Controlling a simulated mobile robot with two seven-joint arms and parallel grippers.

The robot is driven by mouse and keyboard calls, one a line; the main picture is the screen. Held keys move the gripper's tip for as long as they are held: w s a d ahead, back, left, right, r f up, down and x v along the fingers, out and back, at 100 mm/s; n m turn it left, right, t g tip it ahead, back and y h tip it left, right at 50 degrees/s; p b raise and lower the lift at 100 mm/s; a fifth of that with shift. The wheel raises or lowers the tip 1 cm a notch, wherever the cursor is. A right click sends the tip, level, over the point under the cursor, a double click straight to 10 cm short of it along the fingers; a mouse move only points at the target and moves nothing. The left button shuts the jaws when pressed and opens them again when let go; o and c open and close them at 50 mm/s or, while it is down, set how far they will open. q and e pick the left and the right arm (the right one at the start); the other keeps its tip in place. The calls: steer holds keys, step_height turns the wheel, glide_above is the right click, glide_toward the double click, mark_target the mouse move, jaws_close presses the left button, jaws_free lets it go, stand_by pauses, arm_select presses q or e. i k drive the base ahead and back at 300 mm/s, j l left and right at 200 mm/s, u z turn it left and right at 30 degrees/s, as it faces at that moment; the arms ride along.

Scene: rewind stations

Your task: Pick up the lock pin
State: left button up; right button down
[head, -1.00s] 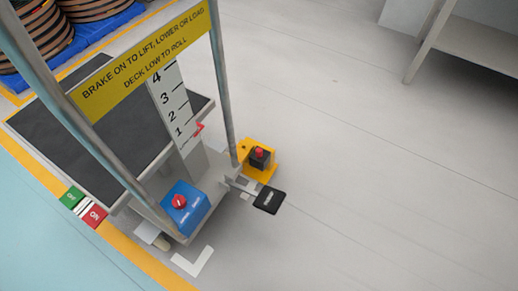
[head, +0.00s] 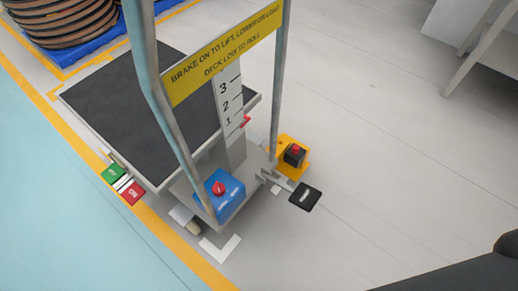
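I cannot make out a thing that is clearly the lock pin. A black block with a red knob (head: 294,151) sits on a yellow bracket (head: 282,168) on the floor, beside the right foot of the lift cart; I cannot tell whether it is the pin. The lift cart has a dark deck (head: 140,115), a handle frame with a yellow sign (head: 228,52) and a scale (head: 229,105) with a red pointer. Neither of my grippers' fingers show. A dark part of my own arm (head: 470,275) enters at the lower right.
A blue box with a red knob (head: 224,196) sits on the cart's base. A black pedal (head: 305,196) sticks out right. Green (head: 114,173) and red (head: 132,192) pads lie left. A bench (head: 485,45) is upper right. The floor between is clear.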

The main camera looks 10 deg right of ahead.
mark_target(296, 148)
steer(key=i+l+u, duration=0.1)
steer(key=u, duration=0.25)
steer(key=l+u, duration=0.5)
steer(key=u, duration=0.2)
steer(key=l+u, duration=0.25)
steer(key=l, duration=0.2)
steer(key=l+u, duration=0.25)
steer(key=l, duration=0.2)
steer(key=l+u, duration=0.1)
steer(key=l, duration=0.3)
steer(key=k+l+u, duration=0.1)
steer(key=l, duration=0.25)
steer(key=k+l+u, duration=0.1)
steer(key=l, duration=0.25)
steer(key=k+l+u, duration=0.1)
steer(key=l, duration=0.25)
steer(key=k+l+u, duration=0.1)
steer(key=l, duration=0.25)
steer(key=k+l, duration=0.15)
steer(key=l, duration=0.2)
steer(key=k+l, duration=0.1)
steer(key=l, duration=0.25)
steer(key=k+l, duration=0.15)
steer(key=l, duration=0.2)
steer(key=k+l, duration=0.15)
steer(key=l, duration=0.2)
steer(key=k+l, duration=0.15)
steer(key=l, duration=0.15)
